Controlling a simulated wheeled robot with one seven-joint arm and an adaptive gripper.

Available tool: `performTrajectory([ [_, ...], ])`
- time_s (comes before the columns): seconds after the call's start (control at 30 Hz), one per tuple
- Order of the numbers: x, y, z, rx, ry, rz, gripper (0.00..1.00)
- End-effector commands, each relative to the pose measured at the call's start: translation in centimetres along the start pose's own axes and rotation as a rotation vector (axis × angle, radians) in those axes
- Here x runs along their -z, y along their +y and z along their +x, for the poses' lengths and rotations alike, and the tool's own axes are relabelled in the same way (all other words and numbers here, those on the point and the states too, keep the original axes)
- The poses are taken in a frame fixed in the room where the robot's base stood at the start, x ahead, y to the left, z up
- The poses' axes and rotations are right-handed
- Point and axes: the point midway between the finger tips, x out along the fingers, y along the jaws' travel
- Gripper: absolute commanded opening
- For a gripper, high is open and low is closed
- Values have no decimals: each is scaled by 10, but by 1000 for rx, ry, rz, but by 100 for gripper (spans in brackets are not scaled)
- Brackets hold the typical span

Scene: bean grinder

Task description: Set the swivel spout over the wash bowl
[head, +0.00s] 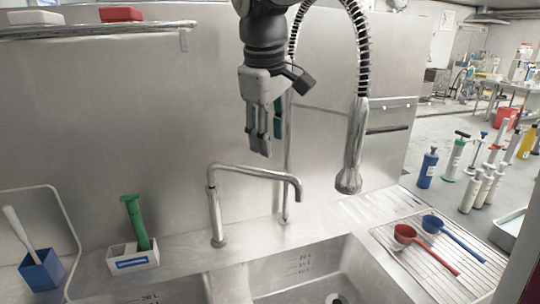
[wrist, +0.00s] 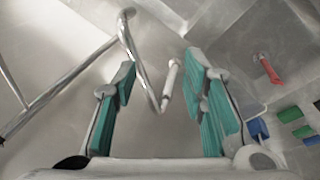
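The swivel spout (head: 250,172) is a bent metal pipe. Its post stands on the ledge behind the sink and its arm points right, with the outlet turned down near the back edge of the right bowl. The sink has a left bowl (head: 185,290) and a right bowl (head: 330,268), both with litre marks; I cannot tell which is the wash bowl. My gripper (head: 264,150) hangs fingers-down above the spout arm, seemingly apart from it. In the wrist view its teal-padded fingers (wrist: 165,100) are open, with a bent pipe (wrist: 145,70), apparently the spout, showing between them.
A spray head (head: 348,180) on a coiled hose hangs right of my gripper. A thin upright pipe (head: 287,160) stands behind the spout. A green brush (head: 136,222) and a blue holder (head: 42,270) are at left. Red (head: 405,233) and blue (head: 433,223) scoops lie on the right rack.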

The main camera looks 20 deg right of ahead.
Motion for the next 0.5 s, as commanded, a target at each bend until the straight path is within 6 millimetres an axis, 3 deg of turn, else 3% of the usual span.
performTrajectory([
  [0.2,-29,-15,4,-5,20,83,39],
  [0.5,-47,-25,8,-5,32,137,39],
])
